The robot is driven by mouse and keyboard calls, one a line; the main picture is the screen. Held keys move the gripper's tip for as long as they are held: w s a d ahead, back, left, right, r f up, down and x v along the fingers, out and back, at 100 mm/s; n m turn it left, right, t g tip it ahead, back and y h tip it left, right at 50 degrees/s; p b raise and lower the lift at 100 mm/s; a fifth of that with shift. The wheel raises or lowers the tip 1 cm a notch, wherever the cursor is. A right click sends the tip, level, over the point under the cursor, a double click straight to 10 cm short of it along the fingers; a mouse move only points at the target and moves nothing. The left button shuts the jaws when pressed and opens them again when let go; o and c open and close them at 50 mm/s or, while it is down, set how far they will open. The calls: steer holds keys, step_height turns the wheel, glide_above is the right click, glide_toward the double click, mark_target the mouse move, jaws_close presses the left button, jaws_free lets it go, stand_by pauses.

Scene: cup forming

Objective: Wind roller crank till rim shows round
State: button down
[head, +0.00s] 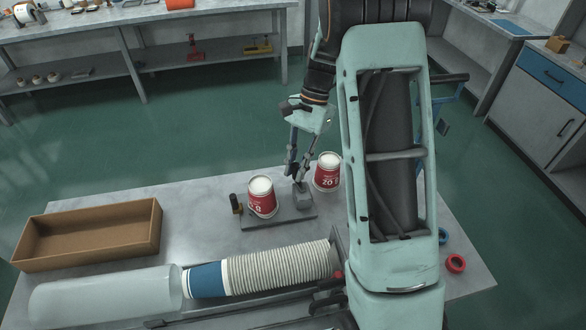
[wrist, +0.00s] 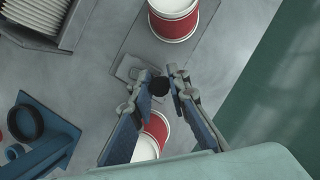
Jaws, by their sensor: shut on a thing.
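A red and white paper cup (head: 262,198) stands on a grey base plate (head: 283,222); it also shows in the wrist view (wrist: 173,20). A small grey block (head: 303,198) sits at the plate's right end. My gripper (head: 297,179) reaches down over this block. In the wrist view, my gripper (wrist: 164,78) is shut on a black round crank knob (wrist: 159,86), between the fingertips.
A second red and white cup (head: 327,174) stands just right of my gripper. A long ridged cup stack (head: 280,269) lies along the front, beside a clear tube (head: 105,296). An open cardboard box (head: 88,234) is at left. Red and blue rings (head: 455,263) lie at right.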

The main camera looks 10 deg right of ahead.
steer(key=shift+d+m+t, duration=0.3)
steer(key=shift+m, duration=0.4)
steer(key=c, duration=1.8)
jaws_free()
steer(key=shift+c, duration=0.2)
steer(key=v, duration=1.2)
steer(key=shift+d, duration=0.2)
